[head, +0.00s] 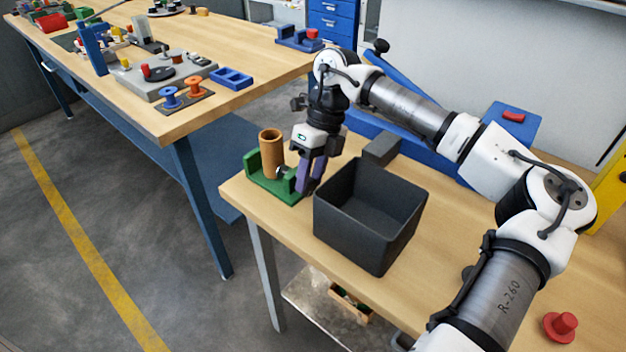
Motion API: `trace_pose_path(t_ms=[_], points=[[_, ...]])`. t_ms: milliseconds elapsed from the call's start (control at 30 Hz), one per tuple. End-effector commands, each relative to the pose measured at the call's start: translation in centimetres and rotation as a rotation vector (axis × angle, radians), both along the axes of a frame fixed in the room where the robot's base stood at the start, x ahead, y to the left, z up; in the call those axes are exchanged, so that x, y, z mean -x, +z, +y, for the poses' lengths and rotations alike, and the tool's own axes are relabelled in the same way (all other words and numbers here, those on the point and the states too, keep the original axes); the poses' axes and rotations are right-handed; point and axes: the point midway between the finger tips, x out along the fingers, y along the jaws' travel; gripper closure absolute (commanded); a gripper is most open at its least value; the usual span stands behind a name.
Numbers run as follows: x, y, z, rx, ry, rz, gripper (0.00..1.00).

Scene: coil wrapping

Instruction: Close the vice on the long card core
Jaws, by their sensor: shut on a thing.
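The green vice (259,183) sits at the left end of the near bench. The long card core (271,156), a brown hollow tube, stands upright in it. A small grey metal part (283,171) shows between the core and the vice's right-hand green block. I cannot tell whether the core is pressed on both sides. My gripper (308,181), with purple fingers pointing down, is at the right end of the vice, beside the green block. It is shut on what appears to be the vice handle, which the fingers mostly hide.
A dark open bin (372,240) stands just right of the vice and my gripper. A grey block (381,150) lies behind the bin. A red knobbed piece (561,326) is at the lower right. Another bench (180,122) with fixtures and spools stands across a gap.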

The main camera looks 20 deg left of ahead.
Motion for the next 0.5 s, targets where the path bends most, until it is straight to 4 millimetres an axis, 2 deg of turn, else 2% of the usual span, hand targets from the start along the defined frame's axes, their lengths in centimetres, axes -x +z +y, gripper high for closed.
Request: trace_pose_path(t_ms=[167,200,267,500], points=[[0.08,-0.14,-0.06,0.003,0.003,0.002,0.81],[0.07,-0.13,-0.06,0.003,0.002,0.002,0.61],[0.07,-0.12,-0.05,0.002,0.002,0.001,0.55],[0.03,-0.11,-0.03,0.002,0.001,-0.004,0.55]])
